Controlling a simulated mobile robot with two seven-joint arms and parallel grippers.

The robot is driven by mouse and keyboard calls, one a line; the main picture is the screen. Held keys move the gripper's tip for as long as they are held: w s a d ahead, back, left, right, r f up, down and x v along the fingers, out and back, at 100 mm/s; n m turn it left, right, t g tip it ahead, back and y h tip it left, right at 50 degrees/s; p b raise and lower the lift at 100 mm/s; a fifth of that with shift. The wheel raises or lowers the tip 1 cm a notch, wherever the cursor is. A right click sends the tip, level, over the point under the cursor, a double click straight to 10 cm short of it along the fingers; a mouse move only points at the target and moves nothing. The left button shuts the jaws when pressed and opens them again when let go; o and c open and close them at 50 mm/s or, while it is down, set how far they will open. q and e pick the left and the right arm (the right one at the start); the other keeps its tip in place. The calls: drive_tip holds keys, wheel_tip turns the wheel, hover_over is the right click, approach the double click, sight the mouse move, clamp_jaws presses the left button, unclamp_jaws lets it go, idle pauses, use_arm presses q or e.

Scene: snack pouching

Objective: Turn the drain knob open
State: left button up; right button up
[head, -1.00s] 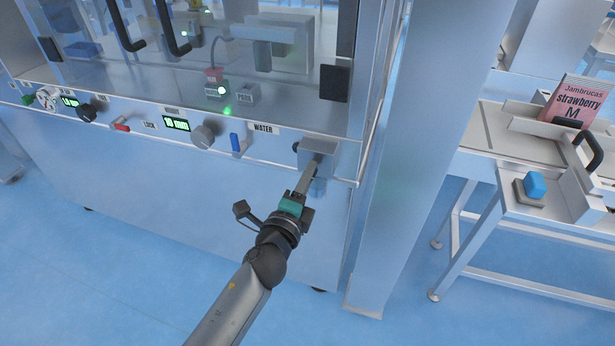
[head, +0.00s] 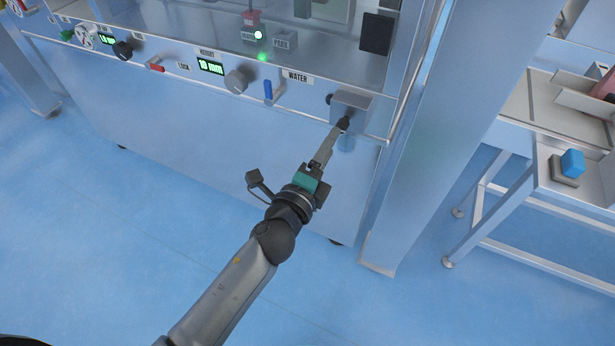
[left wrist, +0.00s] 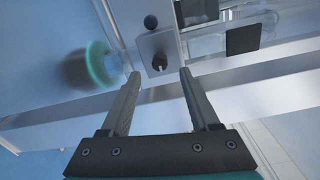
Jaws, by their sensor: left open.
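A small steel box (head: 350,107) sticks out of the machine's front at its right end, with a dark knob (head: 344,124) on its face. The knob (left wrist: 159,61) also shows in the left wrist view, just beyond and between the fingertips. I see no drain label, so I cannot confirm that it is the drain knob. My left gripper (head: 332,141) is open and points up at the box. In the left wrist view, its two fingers (left wrist: 160,77) are apart with nothing between them; contact with the knob is not clear. My right gripper is not in view.
A black ball-shaped part (left wrist: 151,22) sits beside the box. Left along the panel are a blue lever (head: 268,91) near the WATER label and a grey knob (head: 236,81). A steel post (head: 410,150) stands to the right, then a side table with a blue button (head: 572,163).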

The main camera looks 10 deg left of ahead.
use_arm(q)
drive_tip(key=v, duration=0.9)
drive_tip(key=shift+s, duration=0.3)
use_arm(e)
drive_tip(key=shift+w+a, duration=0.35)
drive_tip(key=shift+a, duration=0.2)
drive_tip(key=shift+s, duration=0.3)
